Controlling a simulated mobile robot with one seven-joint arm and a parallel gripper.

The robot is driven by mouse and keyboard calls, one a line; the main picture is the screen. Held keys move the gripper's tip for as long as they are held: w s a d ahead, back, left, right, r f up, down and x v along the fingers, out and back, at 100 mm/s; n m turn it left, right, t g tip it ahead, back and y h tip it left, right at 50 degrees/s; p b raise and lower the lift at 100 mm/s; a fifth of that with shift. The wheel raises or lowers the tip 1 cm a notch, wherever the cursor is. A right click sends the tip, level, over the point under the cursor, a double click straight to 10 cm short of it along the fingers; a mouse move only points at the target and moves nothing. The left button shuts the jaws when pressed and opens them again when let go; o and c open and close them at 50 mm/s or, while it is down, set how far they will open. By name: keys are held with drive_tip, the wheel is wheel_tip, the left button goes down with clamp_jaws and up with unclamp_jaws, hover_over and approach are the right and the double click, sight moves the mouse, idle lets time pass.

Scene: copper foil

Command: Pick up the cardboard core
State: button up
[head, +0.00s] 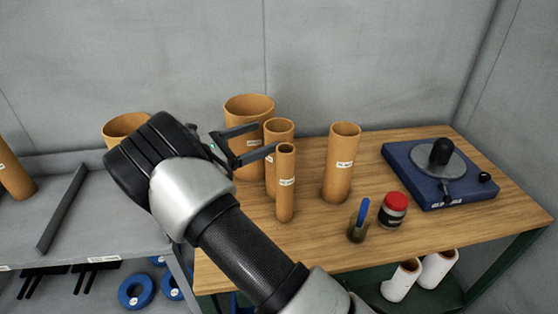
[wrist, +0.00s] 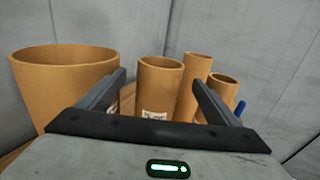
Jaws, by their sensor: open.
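Several cardboard cores stand upright on the wooden table: a wide one (head: 249,108), a medium one (head: 279,131), a thin labelled one (head: 286,188) in front, and another labelled one (head: 340,168) to the right. Which one the task names cannot be told. My gripper (head: 266,138) is open, its fingers reaching right near the tops of the left cluster. In the wrist view, a core (wrist: 158,88) shows between the open fingers, with nothing gripped. The wide core (wrist: 65,85) is left of the left finger; others stand behind and beside the right finger.
A red-lidded jar (head: 393,211) and a cup with a blue-handled tool (head: 359,222) stand near the front. A blue base with a grey disc (head: 440,175) is at the right. Grey walls (head: 360,60) close the back. Bare wood (head: 320,235) lies in front of the cores.

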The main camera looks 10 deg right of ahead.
sight(291, 126)
drive_tip(key=shift+p+x, duration=0.35)
drive_tip(key=shift+x, duration=3.05)
drive_tip(key=shift+r, duration=0.2)
drive_tip(key=c, duration=1.7)
